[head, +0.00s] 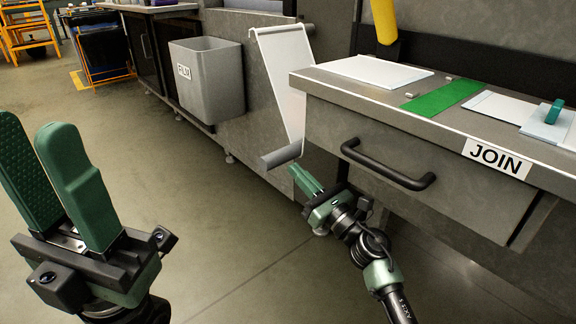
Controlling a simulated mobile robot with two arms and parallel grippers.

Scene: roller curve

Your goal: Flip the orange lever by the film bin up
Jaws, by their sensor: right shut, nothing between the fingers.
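The grey film bin (222,88), with a partly readable white label, stands at the upper middle against the dark bench front. I cannot make out an orange lever beside it. My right gripper (298,178) reaches in from the lower right; its green fingers are shut and empty. It is in front of and below the film bin, near the lower end of a white sheet on rollers. My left gripper (30,128) is close to the camera at the left, pointing up. Its two green fingers stand apart with nothing seen between them.
The white sheet (283,80) hangs between grey rollers beside the bin. A grey counter labelled JOIN (497,158), with a black drawer handle (388,166), fills the right. A yellow cylinder (384,18) hangs above it. Open floor (150,150) lies at the left.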

